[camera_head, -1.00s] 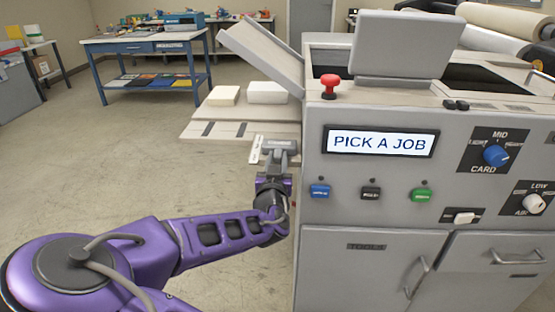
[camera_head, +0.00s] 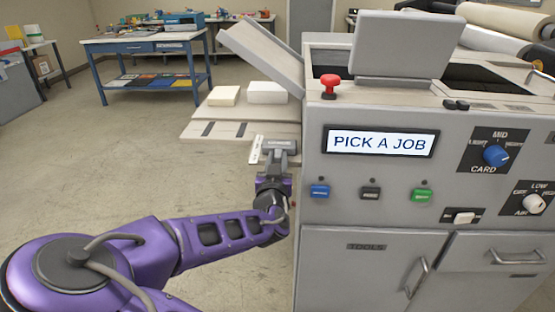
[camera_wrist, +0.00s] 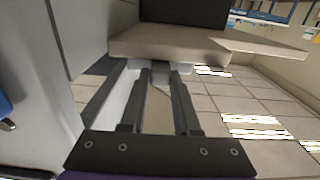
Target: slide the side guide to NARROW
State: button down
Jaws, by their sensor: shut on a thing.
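My gripper (camera_head: 277,147) is at the front edge of the feed tray (camera_head: 215,131), left of the machine's front panel. In the wrist view its two dark fingers (camera_wrist: 168,72) reach up to the underside of the pale tray edge. They are shut on a small grey piece (camera_wrist: 181,68) at that edge, which looks like the side guide's handle. Most of the guide is hidden behind the fingers and the tray. A white marked strip (camera_head: 256,150) shows just left of the gripper; its lettering is too small to read.
The machine's grey body (camera_head: 365,220) stands close on the right, with a red button (camera_head: 330,87), a display reading PICK A JOB (camera_head: 380,142) and blue, black and green buttons below. Two pale stacks (camera_head: 267,92) lie on the tray. The floor at left is clear up to a blue table (camera_head: 145,42).

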aim_at(278, 150)
jog(key=w+b, duration=0.1)
jog(key=w, duration=0.3)
jog(key=shift+d+f, duration=0.1)
jog(key=shift+w+r, duration=0.1)
jog(key=shift+r, duration=0.1)
jog(key=c, duration=0.6)
grip_release()
jog(key=shift+w+f, duration=0.1)
jog(key=shift+w, duration=0.05)
jog(key=shift+c, duration=0.2)
jog(key=s+p, duration=0.1)
jog(key=s, duration=1.6)
jog(key=shift+s+a, duration=0.2)
jog(key=shift+a, duration=0.1)
jog(key=shift+p, duration=0.3)
